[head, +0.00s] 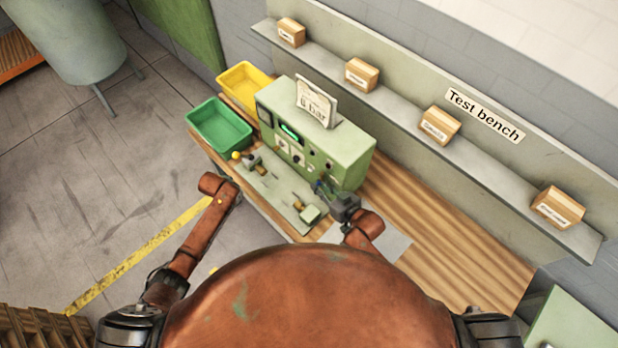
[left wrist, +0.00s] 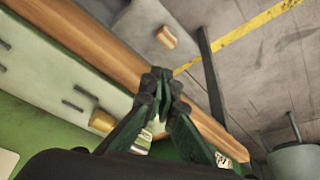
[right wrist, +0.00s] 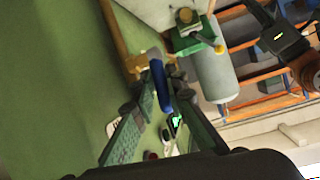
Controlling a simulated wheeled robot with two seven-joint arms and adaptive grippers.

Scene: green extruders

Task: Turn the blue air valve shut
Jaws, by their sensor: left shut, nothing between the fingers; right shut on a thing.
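The blue air valve handle (right wrist: 161,88) shows in the right wrist view as a curved blue bar between the fingertips of my right gripper (right wrist: 157,92). My right gripper is shut on it. In the head view my right gripper (head: 325,191) is at the lower right front of the green test unit (head: 340,150), and it largely hides the valve. The handle's exact angle is hard to tell. My left gripper (left wrist: 160,82) is shut and empty in the left wrist view, close to the wooden bench edge. In the head view its fingers cannot be made out.
A grey-green plate (head: 270,193) with small fittings lies in front of the unit. A green bin (head: 219,127) and a yellow bin (head: 243,78) stand at the left. A sign (head: 316,101) stands on the unit. The bench's right part (head: 440,235) is clear. A shelf (head: 400,108) holds several boxes.

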